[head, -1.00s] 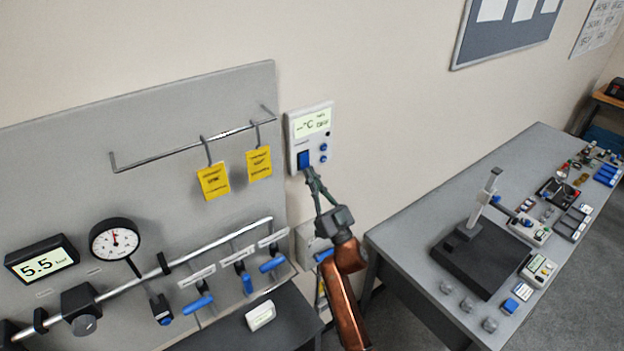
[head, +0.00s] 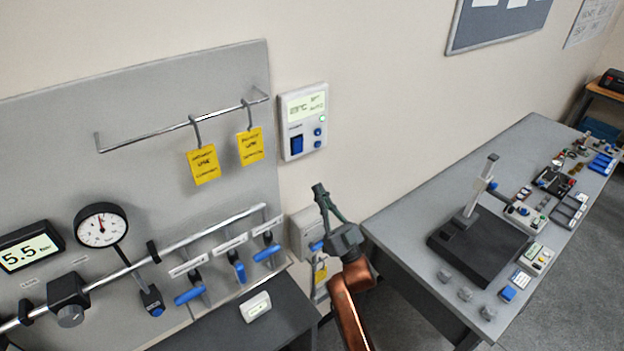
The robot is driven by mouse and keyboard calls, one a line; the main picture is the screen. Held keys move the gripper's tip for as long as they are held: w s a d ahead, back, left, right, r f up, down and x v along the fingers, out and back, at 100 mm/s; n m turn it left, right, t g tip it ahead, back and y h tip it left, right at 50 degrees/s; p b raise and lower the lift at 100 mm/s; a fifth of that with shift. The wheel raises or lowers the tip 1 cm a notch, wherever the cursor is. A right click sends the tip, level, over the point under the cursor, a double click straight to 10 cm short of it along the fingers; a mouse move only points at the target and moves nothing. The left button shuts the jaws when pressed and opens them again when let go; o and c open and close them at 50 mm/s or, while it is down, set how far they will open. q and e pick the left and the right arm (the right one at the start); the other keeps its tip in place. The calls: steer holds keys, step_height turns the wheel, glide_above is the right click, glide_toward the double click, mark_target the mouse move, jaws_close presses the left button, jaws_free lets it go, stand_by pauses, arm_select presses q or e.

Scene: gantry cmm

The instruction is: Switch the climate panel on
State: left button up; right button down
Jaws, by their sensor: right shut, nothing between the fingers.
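The climate panel (head: 303,122) is a white box on the wall, right of the grey board. Its display (head: 306,105) shows a temperature reading in °C, and a small green light (head: 322,118) glows below the display's right end. A large blue rocker switch (head: 297,145) sits at its lower left, with two small blue buttons (head: 317,138) to the right. My right gripper (head: 319,187) is shut and empty, below the panel and apart from it, its fingers pointing up. My left gripper is not in view.
Yellow tags (head: 203,164) hang from a rail on the board, left of the panel. A grey wall box (head: 302,236) is just left of my right gripper. A grey bench (head: 400,210) with instruments stands on the right.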

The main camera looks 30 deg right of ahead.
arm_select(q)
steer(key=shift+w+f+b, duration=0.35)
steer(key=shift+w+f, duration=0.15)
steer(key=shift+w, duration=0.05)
arm_select(e)
steer(key=v, duration=0.3)
steer(key=shift+s+f, duration=0.1)
steer(key=shift+f, duration=0.1)
steer(key=shift+d, duration=0.1)
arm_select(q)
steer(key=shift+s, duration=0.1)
